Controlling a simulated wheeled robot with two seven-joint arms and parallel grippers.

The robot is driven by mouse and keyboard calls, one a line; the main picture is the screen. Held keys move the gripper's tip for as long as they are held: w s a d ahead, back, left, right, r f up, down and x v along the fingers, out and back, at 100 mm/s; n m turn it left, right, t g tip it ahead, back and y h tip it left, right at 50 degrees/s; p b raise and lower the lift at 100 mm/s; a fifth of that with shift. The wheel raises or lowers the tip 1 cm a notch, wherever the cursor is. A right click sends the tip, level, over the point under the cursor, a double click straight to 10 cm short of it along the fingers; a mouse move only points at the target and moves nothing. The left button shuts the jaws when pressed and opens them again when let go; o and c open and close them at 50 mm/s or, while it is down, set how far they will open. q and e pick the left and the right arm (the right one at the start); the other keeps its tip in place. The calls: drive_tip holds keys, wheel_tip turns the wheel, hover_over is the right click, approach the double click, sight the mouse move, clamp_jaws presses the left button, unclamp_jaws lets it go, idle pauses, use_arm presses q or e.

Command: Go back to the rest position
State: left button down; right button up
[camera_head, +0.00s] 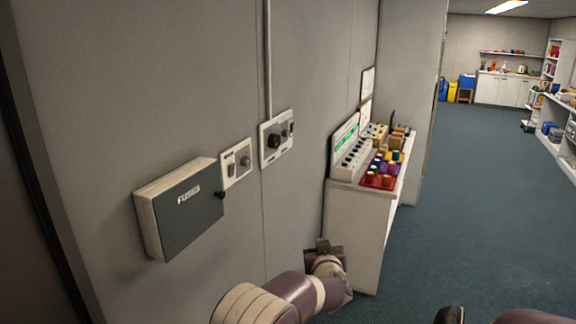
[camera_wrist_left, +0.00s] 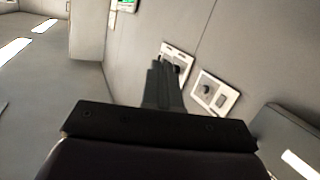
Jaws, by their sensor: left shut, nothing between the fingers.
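My left gripper (camera_head: 322,244) is at the end of my left arm, low in the head view, just in front of the white cabinet's left side. In the left wrist view its fingers (camera_wrist_left: 166,85) are together and empty, with the wall switch panels behind them. It looks apart from the wall and the panels. Of my right arm, only a small part shows at the bottom right edge of the head view, with a dark piece (camera_head: 449,315) at its end. Whether that gripper is open or shut is hidden.
On the left wall are a fuse box (camera_head: 182,208), a small switch panel (camera_head: 237,163) and a knob panel (camera_head: 276,139). A white cabinet (camera_head: 357,235) carries coloured knobs and a control panel (camera_head: 347,148). Open blue floor (camera_head: 480,210) lies to the right, with shelves (camera_head: 560,135) beyond.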

use_arm(q)
drive_tip(key=s+a+f+m+g+h, duration=0.1)
drive_tip(key=s+a+f+m+g, duration=0.1)
drive_tip(key=s+a+f+g, duration=0.5)
drive_tip(key=s+a+f+m+g+h, duration=0.1)
drive_tip(key=s+a+f+g+h, duration=0.15)
drive_tip(key=s, duration=0.95)
drive_tip(key=s+a+r+g+y, duration=0.1)
drive_tip(key=s+a+g, duration=0.1)
drive_tip(key=s+a, duration=0.6)
drive_tip(key=s+a+n+g+y, duration=0.1)
drive_tip(key=s+a+g+y, duration=0.1)
drive_tip(key=s+a, duration=0.5)
drive_tip(key=s, duration=0.5)
drive_tip(key=shift+s+a+r+g, duration=0.3)
drive_tip(key=shift+a+r+g, duration=0.05)
drive_tip(key=shift+a, duration=0.05)
